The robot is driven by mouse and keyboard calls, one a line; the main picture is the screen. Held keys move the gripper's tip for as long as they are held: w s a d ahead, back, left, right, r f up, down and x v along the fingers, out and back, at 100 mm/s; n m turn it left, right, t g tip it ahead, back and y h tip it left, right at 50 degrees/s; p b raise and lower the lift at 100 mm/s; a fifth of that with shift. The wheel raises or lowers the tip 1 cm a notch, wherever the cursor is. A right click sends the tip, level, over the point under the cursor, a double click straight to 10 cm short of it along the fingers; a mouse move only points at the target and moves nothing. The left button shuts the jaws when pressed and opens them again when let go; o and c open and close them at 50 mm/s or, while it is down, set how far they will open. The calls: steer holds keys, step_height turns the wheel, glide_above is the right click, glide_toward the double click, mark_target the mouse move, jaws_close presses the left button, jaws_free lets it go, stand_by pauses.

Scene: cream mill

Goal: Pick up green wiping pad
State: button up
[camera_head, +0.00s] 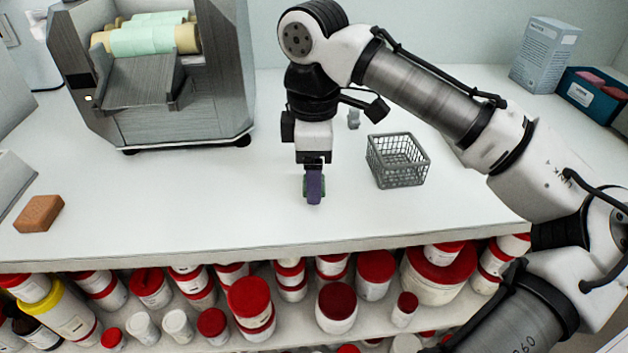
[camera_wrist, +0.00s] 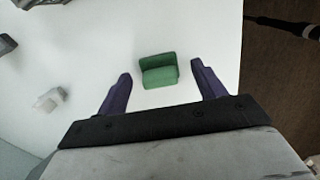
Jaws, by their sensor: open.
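The green wiping pad (camera_wrist: 158,71) lies on the white counter, a small green block in the wrist view. It sits between the lines of my two purple fingers, slightly ahead of their tips. My gripper (camera_wrist: 162,80) is open, with a finger on either side and clear room between each finger and the pad. In the head view my gripper (camera_head: 314,188) points down low over the counter. Only a sliver of green (camera_head: 305,187) from the pad shows there, mostly hidden behind the purple finger.
A grey wire basket (camera_head: 397,160) stands right of my gripper, with a small grey item (camera_head: 353,119) behind. A steel roller machine (camera_head: 165,80) stands back left. An orange-brown block (camera_head: 39,213) lies at left. Red-lidded jars (camera_head: 337,303) fill the shelf below the counter's front edge.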

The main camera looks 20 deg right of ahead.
steer(key=shift+f, duration=0.25)
steer(key=c, duration=1.1)
steer(key=shift+o, duration=0.2)
step_height(320, 180, up, 20)
steer(key=p, duration=2)
steer(key=shift+p, duration=0.4)
steer(key=shift+o, duration=1.2)
steer(key=shift+c, duration=0.9)
steer(key=shift+s, duration=0.1)
